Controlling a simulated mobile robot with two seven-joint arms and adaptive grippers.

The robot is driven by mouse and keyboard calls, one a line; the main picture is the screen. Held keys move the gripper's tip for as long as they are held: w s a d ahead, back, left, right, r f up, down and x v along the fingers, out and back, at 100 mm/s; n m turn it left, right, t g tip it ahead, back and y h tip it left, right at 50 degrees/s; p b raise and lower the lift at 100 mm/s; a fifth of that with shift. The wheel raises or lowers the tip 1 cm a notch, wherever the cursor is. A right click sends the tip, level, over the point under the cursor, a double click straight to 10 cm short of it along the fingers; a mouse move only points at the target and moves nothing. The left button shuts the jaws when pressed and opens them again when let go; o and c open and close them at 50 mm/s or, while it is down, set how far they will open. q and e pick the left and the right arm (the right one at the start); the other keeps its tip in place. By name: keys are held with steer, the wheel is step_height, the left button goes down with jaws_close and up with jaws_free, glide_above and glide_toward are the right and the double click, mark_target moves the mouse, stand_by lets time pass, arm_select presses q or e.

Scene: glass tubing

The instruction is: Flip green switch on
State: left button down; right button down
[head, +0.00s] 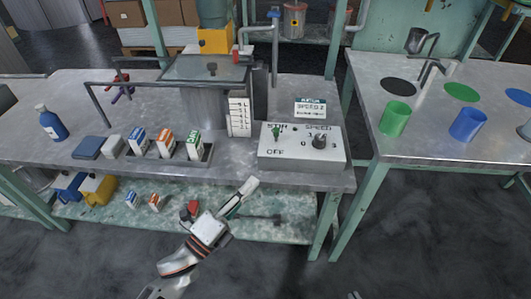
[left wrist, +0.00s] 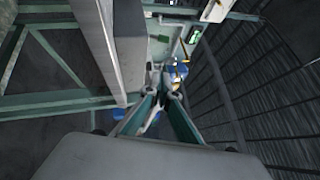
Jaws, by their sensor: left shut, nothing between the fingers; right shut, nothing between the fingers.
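The green switch (head: 276,132) is a small lever on the left of a white control box (head: 300,161) on the near edge of the metal bench. "STIR" is printed above it and "OFF" below; its exact tilt is too small to tell. My left gripper (head: 250,188) is shut and empty, in front of the bench and below and left of the box, apart from the switch. Its closed fingers also show in the left wrist view (left wrist: 160,92), where the switch cannot be made out. My right gripper is not in view.
A dark speed knob (head: 319,142) sits right of the switch. A tray with small cartons (head: 166,142) and a tank (head: 205,105) stand to the left. The bench's front edge and lower shelf (head: 270,228) are close to my left arm. Green and blue cups (head: 395,118) stand on the right table.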

mark_target(271, 154)
arm_select(q)
steer(key=x, duration=1)
steer(key=shift+w+a+r, duration=0.15)
steer(key=shift+w+r, duration=0.05)
steer(key=shift+w, duration=0.35)
steer(key=shift+w+a+r, duration=0.1)
steer(key=shift+w+r, duration=0.05)
steer(key=shift+w, duration=0.45)
steer(key=shift+w+a+r, duration=0.15)
steer(key=shift+w+r, duration=0.05)
steer(key=shift+w, duration=0.45)
arm_select(e)
steer(key=shift+w, duration=0.15)
steer(key=shift+s+f, duration=0.1)
steer(key=shift+s, duration=0.1)
arm_select(q)
steer(key=shift+r, duration=0.1)
